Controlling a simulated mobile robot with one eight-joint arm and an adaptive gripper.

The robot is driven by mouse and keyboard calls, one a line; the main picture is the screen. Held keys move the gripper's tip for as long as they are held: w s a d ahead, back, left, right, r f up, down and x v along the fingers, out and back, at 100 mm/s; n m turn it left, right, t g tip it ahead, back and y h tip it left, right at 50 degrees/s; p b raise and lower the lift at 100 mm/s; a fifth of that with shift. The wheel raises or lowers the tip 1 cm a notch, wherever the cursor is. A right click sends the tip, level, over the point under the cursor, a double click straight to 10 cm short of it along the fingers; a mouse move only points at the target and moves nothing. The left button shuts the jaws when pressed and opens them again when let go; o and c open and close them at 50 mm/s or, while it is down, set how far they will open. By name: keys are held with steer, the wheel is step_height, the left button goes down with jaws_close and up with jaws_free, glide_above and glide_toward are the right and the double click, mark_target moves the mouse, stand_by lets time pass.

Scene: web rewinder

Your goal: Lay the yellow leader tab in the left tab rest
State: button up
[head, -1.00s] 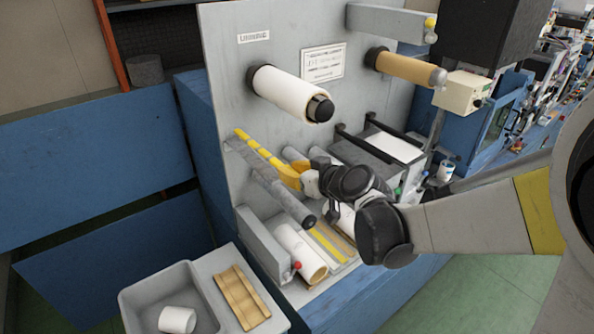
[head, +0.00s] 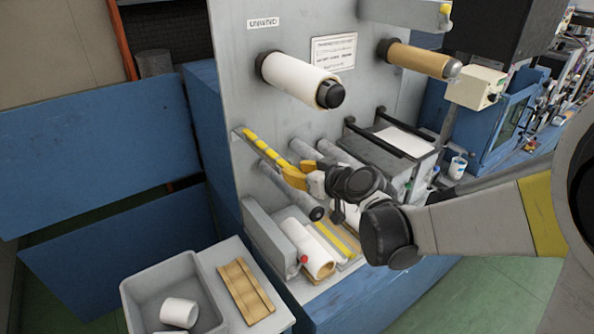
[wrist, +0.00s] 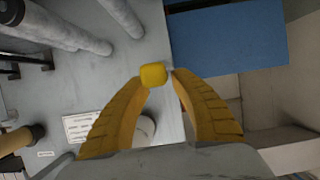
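My gripper (head: 291,177) has yellow fingers and points left at the machine's grey panel, just above a grey bar. In the wrist view its fingertips (wrist: 160,75) are close together around a small yellow block, which looks like the yellow leader tab (wrist: 153,75). The block covers part of the left fingertip and lies close to the right one. In the head view the tab cannot be told apart from the yellow fingers. A row of yellow segments (head: 262,147) runs from the panel to the fingers along the bar. I cannot pick out the left tab rest with certainty.
A white roll (head: 300,80) on a spindle is above the gripper, and a brown core (head: 415,59) to its right. Below are a grey bar (head: 290,195) and a white roll (head: 308,248) in the bed. A grey bin (head: 150,290) and wooden cradle (head: 246,290) stand at front left.

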steer(key=shift+o, duration=0.3)
steer(key=v, duration=1.2)
steer(key=s+d+f+m+g+h+b, duration=0.1)
steer(key=s+d+f+m+h+b, duration=0.1)
steer(key=s+d+f+b, duration=0.2)
steer(key=s+d+f+m+g+h+b, duration=0.1)
steer(key=s+d+f+m+h+b, duration=0.1)
steer(key=s+f+b, duration=0.6)
steer(key=s+d+f+m+g+h+b, duration=0.2)
steer(key=s+d+f+b, duration=0.4)
steer(key=f+b, duration=0.6)
step_height(320, 180, down, 6)
steer(key=shift+f+m+h, duration=0.1)
steer(key=shift+m+h, duration=0.3)
steer(key=shift+h, duration=0.4)
